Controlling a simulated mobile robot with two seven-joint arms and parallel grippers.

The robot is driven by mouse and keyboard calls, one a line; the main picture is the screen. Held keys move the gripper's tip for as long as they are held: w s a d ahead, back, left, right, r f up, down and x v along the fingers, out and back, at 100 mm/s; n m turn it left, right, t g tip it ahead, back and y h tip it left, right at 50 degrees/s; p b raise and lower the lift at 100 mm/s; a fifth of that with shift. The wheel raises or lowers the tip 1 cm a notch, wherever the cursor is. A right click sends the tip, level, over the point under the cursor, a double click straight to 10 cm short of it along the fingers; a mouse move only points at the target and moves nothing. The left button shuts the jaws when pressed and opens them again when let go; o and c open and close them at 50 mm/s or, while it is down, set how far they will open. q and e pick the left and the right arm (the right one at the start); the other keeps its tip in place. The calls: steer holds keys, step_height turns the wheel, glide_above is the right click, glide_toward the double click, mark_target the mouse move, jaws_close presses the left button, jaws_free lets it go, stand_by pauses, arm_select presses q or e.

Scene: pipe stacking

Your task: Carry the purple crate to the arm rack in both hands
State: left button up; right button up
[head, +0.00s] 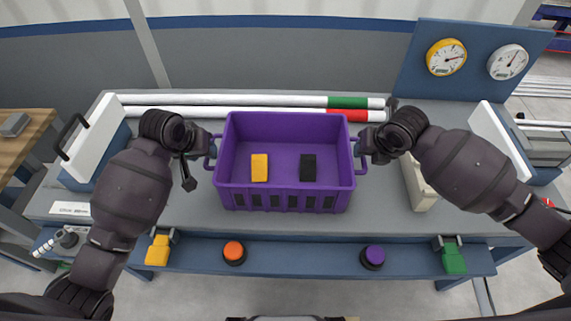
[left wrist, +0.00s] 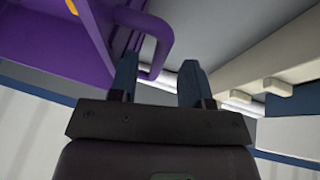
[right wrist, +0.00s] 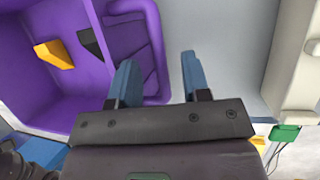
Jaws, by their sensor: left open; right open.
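The purple crate (head: 286,197) sits on the grey bench in the middle of the head view, holding a yellow block (head: 259,167) and a black block (head: 308,167). My left gripper (head: 207,148) is open at the crate's left handle. In the left wrist view the handle loop (left wrist: 163,40) reaches toward the gap between the fingers (left wrist: 158,80). My right gripper (head: 364,148) is open at the right handle. In the right wrist view the handle (right wrist: 154,40) lies near the left finger (right wrist: 157,78). I cannot tell which thing is the arm rack.
White pipes with a green band (head: 348,102) and a red band (head: 344,115) lie behind the crate. A gauge panel (head: 478,72) stands at the back right. White-and-blue holders (head: 96,135) flank the bench. Orange (head: 234,252) and purple (head: 373,256) knobs are on the front shelf.

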arm_select(q)
steer(key=shift+x, duration=1.65)
arm_select(e)
steer(key=shift+x, duration=1.7)
arm_select(q)
jaws_close()
arm_select(e)
jaws_close()
steer(key=shift+r, duration=0.1)
